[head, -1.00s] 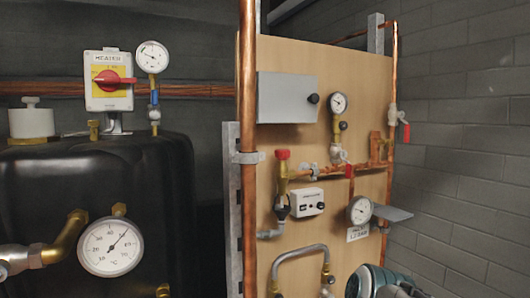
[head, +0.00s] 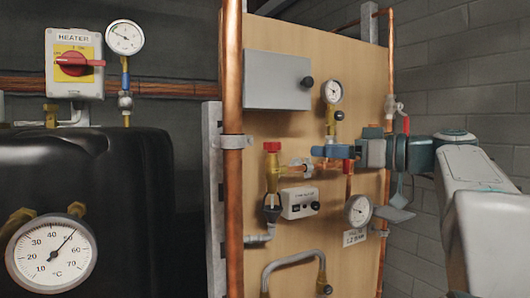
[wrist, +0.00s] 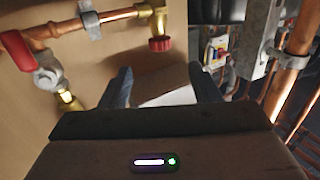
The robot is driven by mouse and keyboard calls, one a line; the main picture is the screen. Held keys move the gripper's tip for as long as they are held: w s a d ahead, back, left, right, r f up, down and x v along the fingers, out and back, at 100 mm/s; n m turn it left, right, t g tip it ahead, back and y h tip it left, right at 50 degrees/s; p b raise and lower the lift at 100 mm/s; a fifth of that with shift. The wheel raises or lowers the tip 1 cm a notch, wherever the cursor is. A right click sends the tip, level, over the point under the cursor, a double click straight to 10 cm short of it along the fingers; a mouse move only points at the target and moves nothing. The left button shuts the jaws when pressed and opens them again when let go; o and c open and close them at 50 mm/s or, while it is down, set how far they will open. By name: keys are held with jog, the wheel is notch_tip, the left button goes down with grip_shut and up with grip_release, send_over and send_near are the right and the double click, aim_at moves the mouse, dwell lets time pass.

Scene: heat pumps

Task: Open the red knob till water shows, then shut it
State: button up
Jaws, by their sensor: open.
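The red knob (head: 272,147) tops an upright brass valve (head: 272,172) on the wooden board. A dark funnel-like fitting (head: 271,207) sits below the valve; no water is visible there. My gripper (head: 318,151) reaches in from the right, in front of the board, its fingers pointing left towards the knob and apart from it. In the wrist view the picture looks upside down: the red knob (wrist: 160,44) hangs under its brass fitting, beyond the fingertips. My gripper (wrist: 163,82) is open there, with nothing held between its fingers.
A copper pipe (head: 232,180) stands upright left of the valve. A grey box (head: 277,80) is above it, a white control box (head: 299,202) below right. Gauges, a red lever (head: 406,125) and a heater switch (head: 74,64) are around.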

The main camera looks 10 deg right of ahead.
aim_at(280, 146)
jog(key=p+x, duration=0.1)
jog(key=x, duration=0.3)
jog(key=p+x, duration=0.1)
jog(key=x, duration=0.4)
jog(key=p+x, duration=0.2)
jog(key=x, duration=0.2)
jog(key=shift+w+a+r, duration=0.2)
jog(key=shift+w+r, duration=0.05)
jog(key=shift+r, duration=0.05)
